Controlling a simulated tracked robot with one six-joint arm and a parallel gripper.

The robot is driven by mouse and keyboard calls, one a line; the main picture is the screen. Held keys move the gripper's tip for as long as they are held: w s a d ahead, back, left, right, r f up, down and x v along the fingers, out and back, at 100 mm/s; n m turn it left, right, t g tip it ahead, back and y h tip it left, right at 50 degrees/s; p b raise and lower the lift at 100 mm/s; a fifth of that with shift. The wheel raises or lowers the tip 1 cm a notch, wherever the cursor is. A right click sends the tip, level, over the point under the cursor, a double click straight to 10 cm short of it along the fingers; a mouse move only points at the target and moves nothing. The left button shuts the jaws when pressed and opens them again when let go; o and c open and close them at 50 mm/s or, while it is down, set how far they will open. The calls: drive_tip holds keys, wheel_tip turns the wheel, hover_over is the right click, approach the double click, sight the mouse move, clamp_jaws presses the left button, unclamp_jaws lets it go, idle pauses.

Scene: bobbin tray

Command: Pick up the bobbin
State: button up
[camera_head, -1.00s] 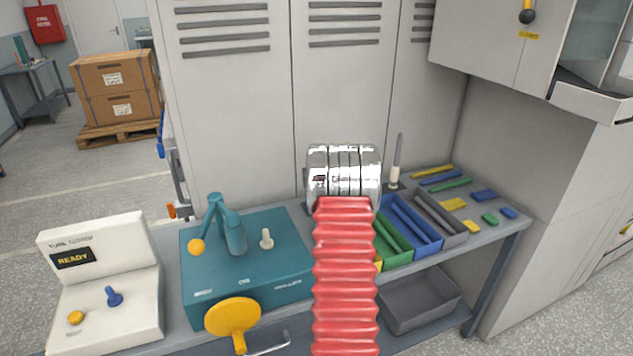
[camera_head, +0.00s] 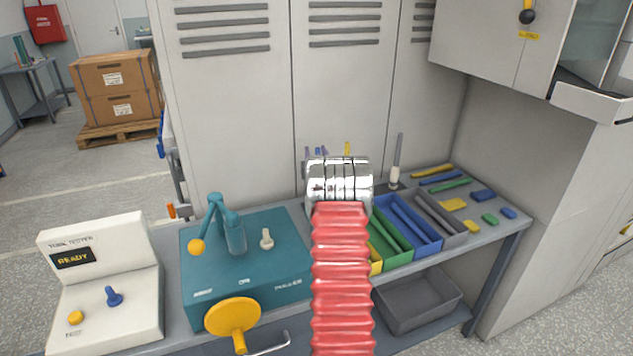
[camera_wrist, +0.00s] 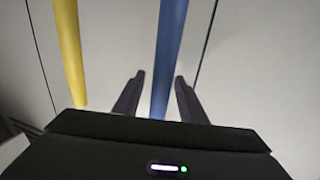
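My gripper (camera_wrist: 160,75) is open in the wrist view, with a dark finger on each side of a slim blue rod (camera_wrist: 168,50). Gaps show on both sides of the rod. A yellow rod (camera_wrist: 70,50) stands to the left, outside the fingers. In the head view, only the fingertips of my gripper (camera_head: 315,152) show above my silver wrist, with the blue tip (camera_head: 318,151) between them and the yellow tip (camera_head: 347,148) to the right. What holds these rods is hidden behind my wrist. I cannot tell for certain which piece is the bobbin.
Green (camera_head: 389,258), blue (camera_head: 407,244) and grey (camera_head: 462,238) bins with rods stand right of my arm. A teal machine (camera_head: 285,262) with a yellow wheel stands left. A white spindle (camera_head: 395,176) stands behind the bins. Tall lockers (camera_head: 235,110) close off the back.

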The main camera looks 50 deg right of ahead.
drive_tip(key=shift+c, duration=0.3)
clamp_jaws()
idle(0.5)
